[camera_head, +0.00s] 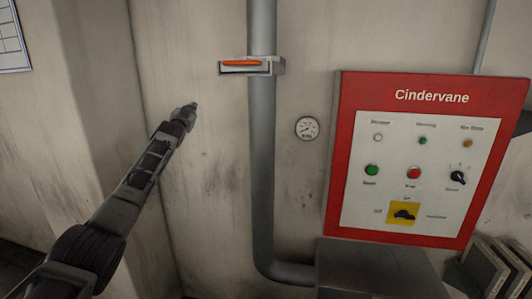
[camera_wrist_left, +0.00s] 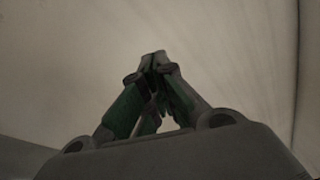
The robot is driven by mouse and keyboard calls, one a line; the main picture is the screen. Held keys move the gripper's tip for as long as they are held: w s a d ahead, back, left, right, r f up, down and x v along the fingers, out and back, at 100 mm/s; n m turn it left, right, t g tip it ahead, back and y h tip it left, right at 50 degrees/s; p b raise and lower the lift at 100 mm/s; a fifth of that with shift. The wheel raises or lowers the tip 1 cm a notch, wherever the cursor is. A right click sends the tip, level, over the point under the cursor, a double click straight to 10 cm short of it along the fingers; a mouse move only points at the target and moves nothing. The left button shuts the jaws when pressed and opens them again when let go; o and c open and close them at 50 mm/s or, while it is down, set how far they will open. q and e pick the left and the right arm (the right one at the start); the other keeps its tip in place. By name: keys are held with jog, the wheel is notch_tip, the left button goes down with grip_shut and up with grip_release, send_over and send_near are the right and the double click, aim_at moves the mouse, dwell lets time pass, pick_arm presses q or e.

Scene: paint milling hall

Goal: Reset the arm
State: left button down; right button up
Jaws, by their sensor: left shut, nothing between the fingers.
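My left arm comes in from the lower left in the head view, stretched up and to the right. My left gripper (camera_head: 191,107) is shut and empty in front of the bare wall, left of the grey pipe and apart from it. In the left wrist view its fingertips (camera_wrist_left: 158,56) meet, with only plain wall behind them. My right gripper is in neither view.
A grey vertical pipe (camera_head: 262,150) carries a bracket with an orange handle (camera_head: 241,63). A round gauge (camera_head: 307,128) is on the wall. A red Cindervane panel (camera_head: 337,190) with buttons and knobs hangs at right, above a grey box (camera_head: 375,268).

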pick_arm(q)
notch_tip(320, 180, down, 39)
jog(key=s+n+g, duration=0.1)
jog(key=s+g, duration=0.2)
jog(key=g, duration=0.2)
jog(key=s+f+g, duration=0.1)
jog(key=s+f, duration=0.5)
jog(key=f, duration=0.5)
jog(key=s+f+n+g+b, duration=0.15)
jog(key=s+f, duration=0.35)
jog(key=f, duration=0.7)
jog(key=s+f+m+g, duration=0.1)
jog(key=s+f+g, duration=0.1)
jog(key=s+f, duration=0.65)
jog(key=s+d+f+g, duration=0.2)
jog(key=s+f+g, duration=0.3)
jog(key=s+f, duration=2.25)
jog(key=s+f+g, duration=0.1)
jog(key=s+f, duration=0.3)
jog(key=s, duration=0.9)
jog(key=s+d+f+g, duration=0.1)
jog(key=s+f+g, duration=0.1)
jog(key=s, duration=1.1)
jog(key=s+d+f+n+g+b, duration=0.1)
jog(key=s+f, duration=0.4)
jog(key=s, duration=0.9)
jog(key=shift+f+g, duration=0.3)
jog(key=shift+g, duration=0.05)
jog(key=shift+d, duration=0.1)
